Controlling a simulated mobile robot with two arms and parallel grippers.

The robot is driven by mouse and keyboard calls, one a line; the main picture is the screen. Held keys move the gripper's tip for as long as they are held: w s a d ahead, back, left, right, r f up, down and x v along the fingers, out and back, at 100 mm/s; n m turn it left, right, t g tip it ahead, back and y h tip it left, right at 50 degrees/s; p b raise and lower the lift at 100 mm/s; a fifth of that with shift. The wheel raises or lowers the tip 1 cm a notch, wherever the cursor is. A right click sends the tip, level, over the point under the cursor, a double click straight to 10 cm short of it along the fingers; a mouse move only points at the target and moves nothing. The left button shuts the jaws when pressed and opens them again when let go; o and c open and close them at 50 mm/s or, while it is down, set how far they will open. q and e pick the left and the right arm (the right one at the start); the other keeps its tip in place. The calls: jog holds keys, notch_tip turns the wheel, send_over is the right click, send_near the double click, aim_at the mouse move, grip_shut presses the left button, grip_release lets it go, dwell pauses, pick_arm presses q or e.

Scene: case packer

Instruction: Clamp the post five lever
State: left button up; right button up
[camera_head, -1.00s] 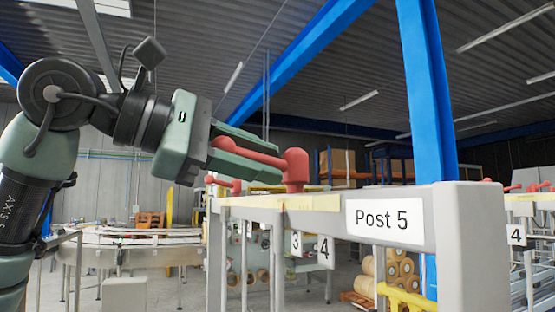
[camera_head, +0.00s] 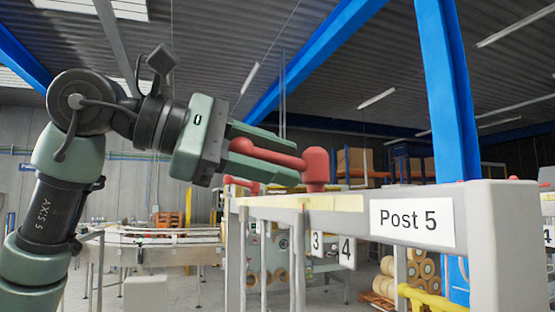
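The red post five lever (camera_head: 316,168) stands on top of the grey rail beside the white Post 5 label (camera_head: 412,221). Its red arm points left. My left gripper (camera_head: 285,162) reaches in from the left with its two green fingers around the lever's arm, one above and behind, one below and in front. The arm shows between the fingers. Whether both fingers press on it is hard to tell. My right gripper is not in view.
The grey rail (camera_head: 350,203) with a yellow strip runs along the front. A second red lever (camera_head: 240,184) sits further back, partly behind my gripper. Number plates 3 and 4 (camera_head: 346,252) hang below. A blue column (camera_head: 447,95) rises behind, and a yellow bar (camera_head: 430,299) is lower right.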

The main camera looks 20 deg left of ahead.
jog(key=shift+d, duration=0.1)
